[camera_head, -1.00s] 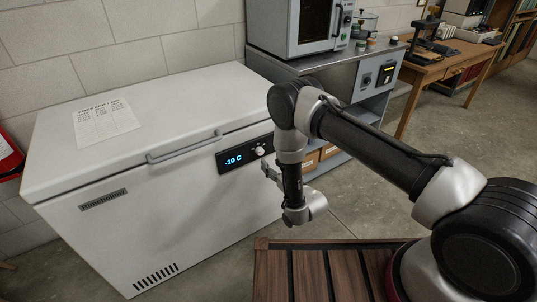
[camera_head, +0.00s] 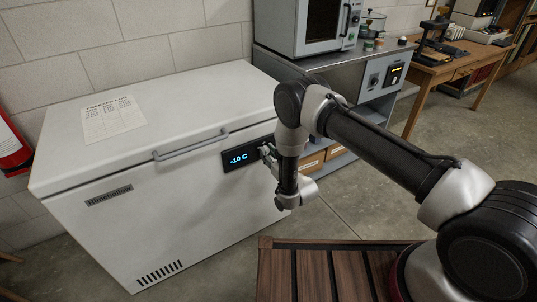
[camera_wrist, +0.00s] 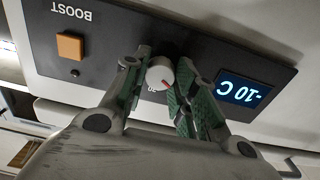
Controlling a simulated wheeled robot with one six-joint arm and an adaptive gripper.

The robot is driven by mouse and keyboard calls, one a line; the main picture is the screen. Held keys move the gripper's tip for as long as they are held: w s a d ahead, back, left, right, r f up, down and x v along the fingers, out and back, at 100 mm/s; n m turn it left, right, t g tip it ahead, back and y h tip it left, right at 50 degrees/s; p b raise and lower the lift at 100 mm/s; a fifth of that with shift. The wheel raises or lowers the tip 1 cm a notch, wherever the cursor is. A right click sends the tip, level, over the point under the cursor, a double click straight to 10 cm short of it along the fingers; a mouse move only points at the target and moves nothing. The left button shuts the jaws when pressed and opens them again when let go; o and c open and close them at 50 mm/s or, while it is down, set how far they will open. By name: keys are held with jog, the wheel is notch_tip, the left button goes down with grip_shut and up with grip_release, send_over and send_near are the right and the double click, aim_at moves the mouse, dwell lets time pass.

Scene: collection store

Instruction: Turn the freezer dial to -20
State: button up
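The freezer (camera_head: 150,210) is a white chest with a dark control panel on its front. In the head view its display (camera_head: 238,158) reads -10 C; the wrist view shows the same display (camera_wrist: 242,91) upside down. The dial (camera_wrist: 160,73) is a small white knob with a red mark, beside the display. My gripper (camera_wrist: 162,70) is at the panel, one green-padded finger on each side of the dial and very close to it. I cannot tell whether the fingers press on it. In the head view my gripper (camera_head: 267,155) largely hides the dial.
An orange BOOST button (camera_wrist: 71,46) sits on the same panel, left of the dial in the wrist view. The lid handle (camera_head: 190,146) sticks out above the panel. A steel bench (camera_head: 345,70) stands right of the freezer. Open floor (camera_head: 370,190) lies farther right.

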jog(key=shift+c, duration=0.6)
jog(key=shift+m, duration=0.3)
jog(key=m, duration=1.1)
dwell(0.3)
jog(key=o, duration=1)
jog(key=shift+o, duration=0.2)
